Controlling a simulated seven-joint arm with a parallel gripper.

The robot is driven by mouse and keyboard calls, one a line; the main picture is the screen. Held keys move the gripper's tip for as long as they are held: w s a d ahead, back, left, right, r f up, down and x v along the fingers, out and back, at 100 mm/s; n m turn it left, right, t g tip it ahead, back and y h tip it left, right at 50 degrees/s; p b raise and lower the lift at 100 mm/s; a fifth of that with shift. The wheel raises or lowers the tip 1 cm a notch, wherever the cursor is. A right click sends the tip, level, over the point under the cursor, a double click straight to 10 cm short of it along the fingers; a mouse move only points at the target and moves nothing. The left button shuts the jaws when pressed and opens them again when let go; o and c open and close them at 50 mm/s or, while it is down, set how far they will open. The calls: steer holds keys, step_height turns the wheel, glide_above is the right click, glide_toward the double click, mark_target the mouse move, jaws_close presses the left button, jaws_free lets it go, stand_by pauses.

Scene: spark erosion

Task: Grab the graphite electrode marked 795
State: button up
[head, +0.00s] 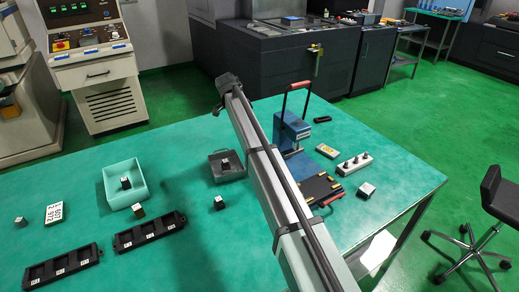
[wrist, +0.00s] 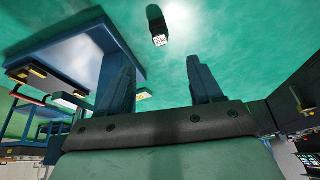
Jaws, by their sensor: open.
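My gripper (wrist: 159,64) is open and empty in the wrist view, with its two fingers wide apart. Beyond the fingertips, near the top, a dark block (wrist: 155,18) with a small white marked label stands apart from them. In the head view, small dark blocks with pale tops stand in the green tray (head: 107,190), in the dark tray (head: 232,176), and on the table: one block (head: 219,203) in the middle, another block (head: 139,211) by the green tray. The markings are too small to read, so I cannot tell which is 795. The fingers are not clear in the head view.
Two dark racks (head: 122,241) (head: 36,278) lie at the front left beside a numbered card (head: 55,213). A white knobbed strip (head: 354,164) and a pale block (head: 367,190) are at the right.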

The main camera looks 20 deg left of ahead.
steer(key=x, duration=1.3)
steer(key=shift+w+f, duration=0.1)
steer(key=shift+f, duration=0.15)
steer(key=c, duration=1.2)
